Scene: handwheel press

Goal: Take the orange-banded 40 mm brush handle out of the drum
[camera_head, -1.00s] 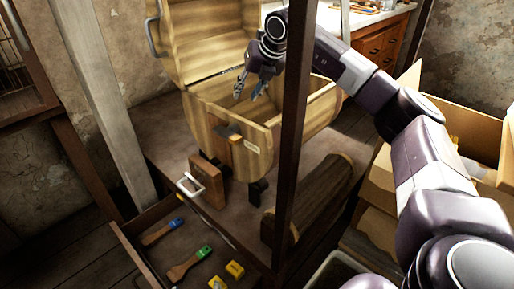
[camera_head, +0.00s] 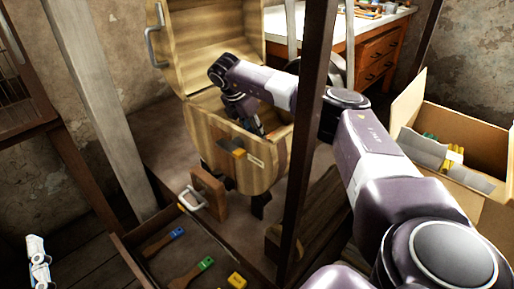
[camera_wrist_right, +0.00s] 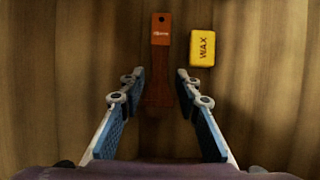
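The wooden drum (camera_head: 203,130) stands with its curved lid (camera_head: 200,45) swung open. My right gripper (camera_head: 247,118) reaches down into its mouth. In the right wrist view, an orange-red brush handle (camera_wrist_right: 160,32) with small lettering lies on the drum's plank floor, its lower part dark red-brown. My right gripper (camera_wrist_right: 159,80) is open, with one finger on each side of that lower part and gaps on both sides. I cannot tell how high the fingers are above the floor. Part of my left gripper (camera_head: 39,262) shows at the lower left; its fingers are unclear.
A yellow WAX block (camera_wrist_right: 202,47) lies just right of the handle, near the right fingertip. An open drawer (camera_head: 160,262) holds brushes and a yellow block. A dark post (camera_head: 303,150) stands in front of the drum's right side. An open cardboard box (camera_head: 480,140) is at right.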

